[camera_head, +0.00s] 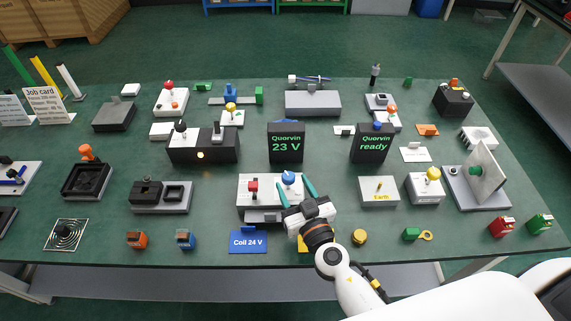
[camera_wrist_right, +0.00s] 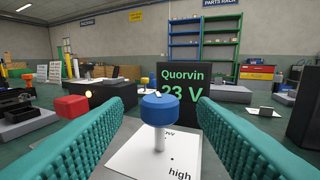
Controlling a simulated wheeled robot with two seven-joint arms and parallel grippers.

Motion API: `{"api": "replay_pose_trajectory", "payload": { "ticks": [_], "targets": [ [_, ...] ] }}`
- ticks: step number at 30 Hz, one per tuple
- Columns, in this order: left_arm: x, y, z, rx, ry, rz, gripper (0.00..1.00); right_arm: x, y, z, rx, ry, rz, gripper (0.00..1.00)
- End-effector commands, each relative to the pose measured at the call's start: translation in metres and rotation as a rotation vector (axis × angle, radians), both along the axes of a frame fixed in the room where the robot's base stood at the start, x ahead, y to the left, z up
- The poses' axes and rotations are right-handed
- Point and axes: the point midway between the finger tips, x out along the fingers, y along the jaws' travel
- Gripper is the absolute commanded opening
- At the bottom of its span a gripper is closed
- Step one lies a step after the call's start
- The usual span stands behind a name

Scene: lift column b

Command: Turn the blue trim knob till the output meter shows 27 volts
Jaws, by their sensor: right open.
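The blue trim knob (camera_head: 288,178) stands on a white-topped unit (camera_head: 268,200) at the front middle of the bench. In the right wrist view the knob (camera_wrist_right: 166,108) is a blue cap on a pale stem, with "high" printed on the plate in front of it. My right gripper (camera_head: 294,184) is open, with one teal finger on each side of the knob; gaps show between the fingers and the cap. The output meter (camera_head: 285,155) behind reads "Quorvin 23 V"; the knob partly covers this meter (camera_wrist_right: 205,75) in the wrist view. My left gripper is not seen.
A red control (camera_head: 252,187) sits left of the knob on the same unit. A blue "Coil 24 V" sign (camera_head: 248,241) stands in front. A second display (camera_head: 371,146) reads "Quorvin ready". A box with a gold pin (camera_head: 378,191) stands to the right.

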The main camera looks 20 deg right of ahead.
Motion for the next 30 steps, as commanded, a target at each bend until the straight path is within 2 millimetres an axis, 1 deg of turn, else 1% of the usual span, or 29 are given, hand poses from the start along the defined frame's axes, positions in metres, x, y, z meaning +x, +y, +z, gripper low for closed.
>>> {"api": "replay_pose_trajectory", "payload": {
  "ticks": [1,3,6,9,14,21,23,27,29,30],
  "targets": [
    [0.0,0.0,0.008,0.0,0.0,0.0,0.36,0.011,0.001,0.005,-0.002,-0.001,0.0,0.52],
    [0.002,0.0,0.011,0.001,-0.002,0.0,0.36,0.024,0.002,0.003,-0.001,-0.001,0.0,0.52],
    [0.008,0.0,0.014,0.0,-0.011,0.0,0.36,0.038,0.003,0.002,0.0,-0.001,0.001,0.52],
    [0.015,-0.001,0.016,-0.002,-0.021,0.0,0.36,0.048,0.004,0.001,0.0,0.0,0.001,0.52],
    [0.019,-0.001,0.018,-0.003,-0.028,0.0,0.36,0.055,0.004,0.0,0.0,0.0,0.001,0.52],
    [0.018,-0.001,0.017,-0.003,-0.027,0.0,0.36,0.055,0.004,-0.001,0.0,0.0,0.001,0.52],
    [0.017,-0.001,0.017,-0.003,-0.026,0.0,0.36,0.055,0.004,0.0,0.0,0.0,0.001,0.43],
    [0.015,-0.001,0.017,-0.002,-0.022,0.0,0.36,0.055,0.004,0.0,0.0,0.0,0.001,0.2],
    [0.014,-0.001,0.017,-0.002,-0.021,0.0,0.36,0.055,0.004,0.0,0.0,0.001,0.001,0.1],
    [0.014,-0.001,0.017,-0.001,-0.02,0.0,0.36,0.055,0.004,0.0,0.0,0.001,0.001,0.08]
  ]
}}
